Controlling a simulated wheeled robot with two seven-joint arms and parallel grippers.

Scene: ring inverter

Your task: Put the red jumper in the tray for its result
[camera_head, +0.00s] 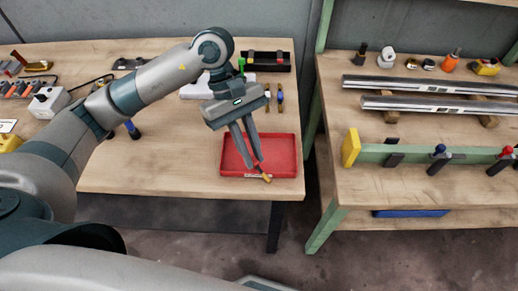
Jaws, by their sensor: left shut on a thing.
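A red tray (288,160) lies near the front right corner of the left bench, with a pale label on its front edge. No other red jumper can be made out. My right gripper is not in view.
A white box (48,101) stands at left. The right bench (335,100) carries metal rails (430,86) and tools. A gap separates the benches.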

